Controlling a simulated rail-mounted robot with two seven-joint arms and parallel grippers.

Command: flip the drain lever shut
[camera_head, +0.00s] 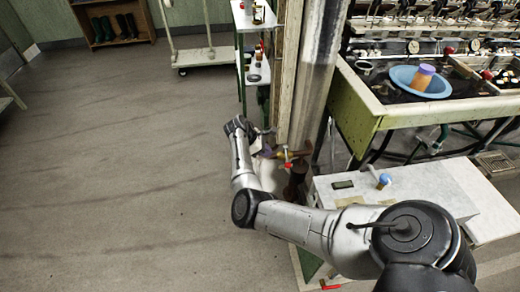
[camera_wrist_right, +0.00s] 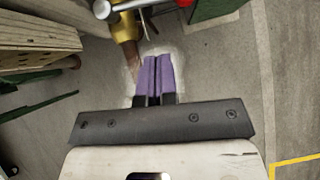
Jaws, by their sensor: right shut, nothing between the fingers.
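A brass valve (camera_head: 298,153) with a red lever (camera_head: 287,158) sits low beside the post, left of the basin bench. In the right wrist view the brass fitting (camera_wrist_right: 124,28) shows at the top, with a silver rounded-end bar (camera_wrist_right: 103,9) across it and a bit of red (camera_wrist_right: 130,4) at the frame edge. My right gripper (camera_head: 266,152) is just left of the valve. Its purple fingers (camera_wrist_right: 157,75) are shut and empty, pointing just right of and below the brass outlet. Contact with the lever cannot be told. My left gripper is not in view.
The green-edged bench (camera_head: 355,110) with a blue basin (camera_head: 403,80) stands at the right. A thick upright post (camera_head: 316,70) rises behind the valve. A white-topped box (camera_head: 430,185) is beside my right arm. Another red handle (camera_head: 330,285) is low down. Floor at left is clear.

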